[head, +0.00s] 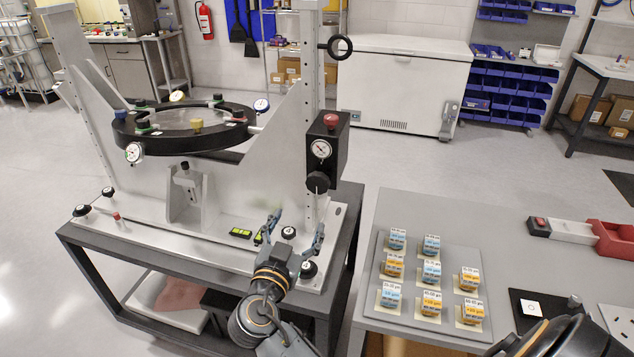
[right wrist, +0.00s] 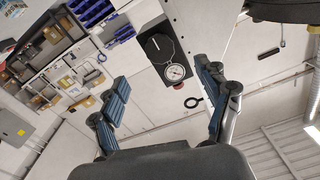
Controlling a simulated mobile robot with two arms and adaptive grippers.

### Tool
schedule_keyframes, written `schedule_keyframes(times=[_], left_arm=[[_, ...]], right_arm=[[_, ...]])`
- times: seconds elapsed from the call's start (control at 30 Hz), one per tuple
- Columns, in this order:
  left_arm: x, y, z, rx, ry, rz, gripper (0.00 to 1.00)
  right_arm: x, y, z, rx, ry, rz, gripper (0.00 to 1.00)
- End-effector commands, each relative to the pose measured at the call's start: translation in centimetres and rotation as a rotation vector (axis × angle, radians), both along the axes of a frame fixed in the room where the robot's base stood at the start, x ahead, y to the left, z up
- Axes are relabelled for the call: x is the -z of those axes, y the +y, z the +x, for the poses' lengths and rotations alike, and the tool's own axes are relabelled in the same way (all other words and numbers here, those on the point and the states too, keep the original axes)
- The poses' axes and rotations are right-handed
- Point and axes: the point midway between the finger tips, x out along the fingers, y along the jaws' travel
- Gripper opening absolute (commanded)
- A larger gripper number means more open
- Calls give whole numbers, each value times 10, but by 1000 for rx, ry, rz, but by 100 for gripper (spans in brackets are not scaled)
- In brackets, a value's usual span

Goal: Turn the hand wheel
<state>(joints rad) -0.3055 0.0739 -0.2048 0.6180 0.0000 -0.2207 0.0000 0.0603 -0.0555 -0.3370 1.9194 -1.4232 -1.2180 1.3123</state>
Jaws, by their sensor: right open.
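The hand wheel appears to be the round black knob (head: 318,182) on the front of a black box (head: 338,137) with a white dial gauge (head: 320,149) above it. The box is mounted on the right upright of the mirror fixture. My right gripper (head: 296,230) is open and empty, below and a little left of the knob, apart from it. In the right wrist view the knob (right wrist: 160,47) and gauge (right wrist: 175,72) show between the spread fingers (right wrist: 162,72), some distance beyond them. My left gripper is not in view.
The mirror ring (head: 185,128) sits in the fixture on a dark stand (head: 190,262). A black ring handle (head: 340,46) juts from the upright. A grey table (head: 460,215) at right holds a tray of several labelled blocks (head: 431,271) and a red bin (head: 612,238).

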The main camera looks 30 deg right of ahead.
Motion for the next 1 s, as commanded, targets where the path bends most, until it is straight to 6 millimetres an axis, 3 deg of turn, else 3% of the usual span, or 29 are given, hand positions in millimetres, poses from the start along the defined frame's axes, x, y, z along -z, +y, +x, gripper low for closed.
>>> schedule_keyframes(times=[0.17, 0.7, 1.0], left_arm=[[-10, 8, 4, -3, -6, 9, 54], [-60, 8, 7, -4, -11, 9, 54], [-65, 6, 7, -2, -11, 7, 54]], right_arm=[[-13, -14, 6, 19, -32, 2, 76], [-13, -93, 74, 16, -26, 2, 76], [-9, -107, 87, 14, -27, 6, 76]])
